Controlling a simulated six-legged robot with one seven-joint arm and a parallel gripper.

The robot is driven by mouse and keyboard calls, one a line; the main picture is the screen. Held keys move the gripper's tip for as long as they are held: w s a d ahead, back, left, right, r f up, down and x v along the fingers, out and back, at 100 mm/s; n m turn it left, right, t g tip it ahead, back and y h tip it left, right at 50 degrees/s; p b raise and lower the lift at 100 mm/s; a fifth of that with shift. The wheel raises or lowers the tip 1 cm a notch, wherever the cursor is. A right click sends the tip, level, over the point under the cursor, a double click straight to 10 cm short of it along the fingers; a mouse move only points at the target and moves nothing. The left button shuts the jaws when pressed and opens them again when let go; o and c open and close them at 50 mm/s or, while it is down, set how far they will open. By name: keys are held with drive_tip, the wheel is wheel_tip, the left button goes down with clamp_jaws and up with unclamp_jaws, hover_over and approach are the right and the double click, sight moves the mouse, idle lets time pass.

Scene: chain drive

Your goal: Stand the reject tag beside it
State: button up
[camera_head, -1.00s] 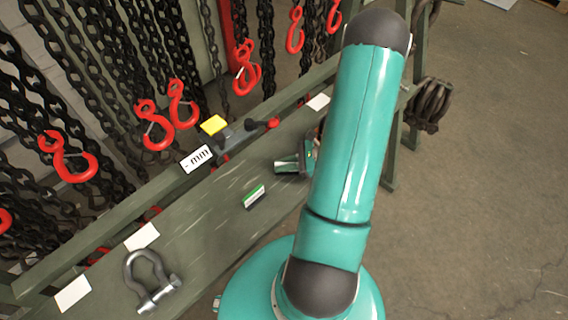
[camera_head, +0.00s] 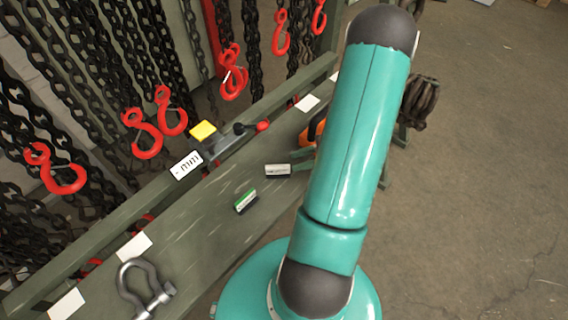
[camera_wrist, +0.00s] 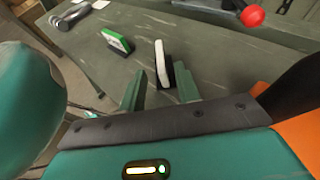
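Two small tags are on the green bench. One has a green-and-white face and dark edge (camera_head: 245,200); it also shows in the wrist view (camera_wrist: 117,41). The other has a white face and dark body (camera_head: 277,170) and lies nearer my gripper. I cannot read either, so I cannot tell which is the reject tag. In the wrist view my gripper (camera_wrist: 160,88) is open, its green fingers on either side of the near end of the white-faced tag (camera_wrist: 161,62). Contact is not clear. My arm hides part of the gripper in the head view.
A grey shackle (camera_head: 143,290) lies at the bench's near left end. A gauge marked "- mm" (camera_head: 186,165) with a yellow block (camera_head: 203,131) and a red knob (camera_head: 262,126) stands at the back edge. White cards lie along the bench. Chains with red hooks (camera_head: 145,133) hang behind.

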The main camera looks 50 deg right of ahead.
drive_tip(key=shift+v, duration=1.7)
drive_tip(key=w+a+r+n+g+h, duration=0.1)
drive_tip(key=w+a+r+n+g, duration=0.25)
drive_tip(key=a+r+n, duration=0.3)
drive_tip(key=w+a+r+n+g+h, duration=0.1)
drive_tip(key=w+a+r+n+g, duration=0.25)
drive_tip(key=a+r+n, duration=0.35)
drive_tip(key=s+a+r+n+t+h, duration=0.3)
drive_tip(key=a+r+n+h, duration=0.4)
drive_tip(key=a+r+n, duration=0.6)
drive_tip(key=s+a+r, duration=0.1)
drive_tip(key=a, duration=0.2)
drive_tip(key=shift+a+r+h, duration=0.2)
drive_tip(key=shift+r+h, duration=0.2)
drive_tip(key=shift+a, duration=0.1)
